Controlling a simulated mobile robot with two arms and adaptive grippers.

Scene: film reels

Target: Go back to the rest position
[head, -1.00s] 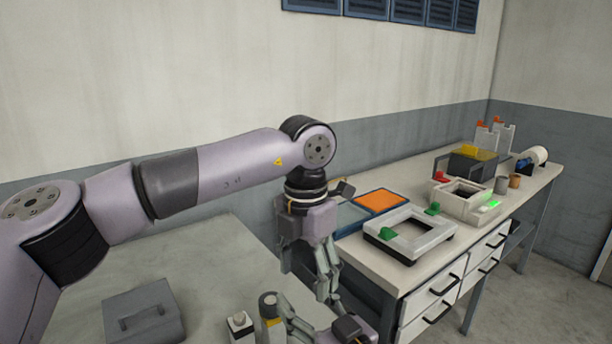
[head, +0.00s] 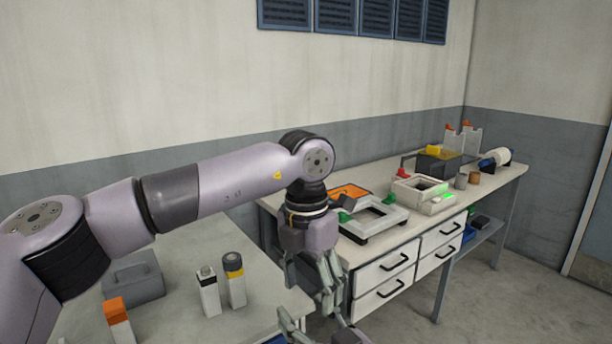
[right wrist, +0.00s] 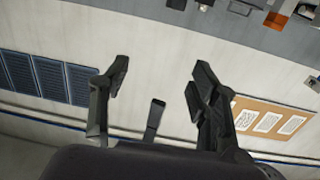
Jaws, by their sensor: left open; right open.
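My left arm comes in from the left, and its gripper (head: 322,290) hangs fingers-down over the gap between the near table and the drawer bench. It is open with nothing in it. My right gripper (head: 300,328) is partly in the head view at the bottom edge, just below the left one, cut off by the frame. In the right wrist view my right gripper (right wrist: 160,75) has its fingers spread apart and empty, with wall behind them.
The near table (head: 255,315) holds a grey box (head: 135,280), two small bottles (head: 234,280) and an orange-capped one (head: 117,320). The drawer bench (head: 400,245) carries a white frame (head: 395,220) and a device with a green light (head: 425,195). Floor at right is clear.

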